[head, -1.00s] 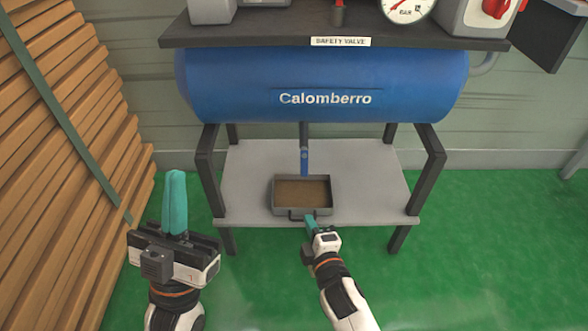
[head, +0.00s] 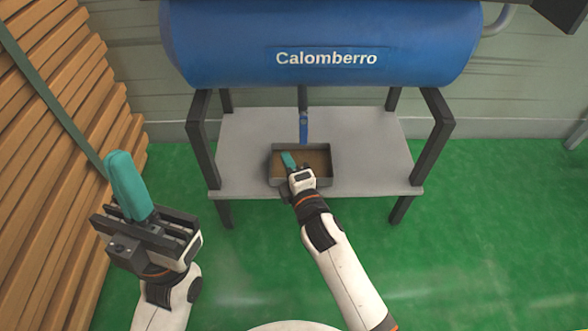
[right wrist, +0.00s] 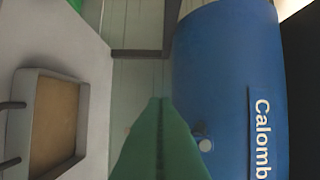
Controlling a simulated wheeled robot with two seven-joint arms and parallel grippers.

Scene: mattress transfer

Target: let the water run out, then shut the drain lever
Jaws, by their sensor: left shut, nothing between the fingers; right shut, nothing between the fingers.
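The blue tank (head: 320,45) marked Calomberro stands on a dark frame. A dark pipe comes down from its underside to a blue drain lever (head: 303,127), which hangs straight down. Below it a grey tray (head: 328,183) with brownish contents rests on the shelf; it also shows in the right wrist view (right wrist: 83,125). I cannot tell whether water is running. My right gripper (head: 288,160) is shut and empty; in the head view it overlaps the tray, below and left of the lever. The right wrist view shows its green fingers (right wrist: 160,130) together. My left gripper (head: 125,180) is shut and empty, left of the frame.
The grey shelf (head: 240,140) has bare room on both sides of the tray. Dark frame legs (head: 200,135) stand at its corners. Stacked wooden planks (head: 50,120) are close to my left gripper. The green floor (head: 480,230) is clear at the right.

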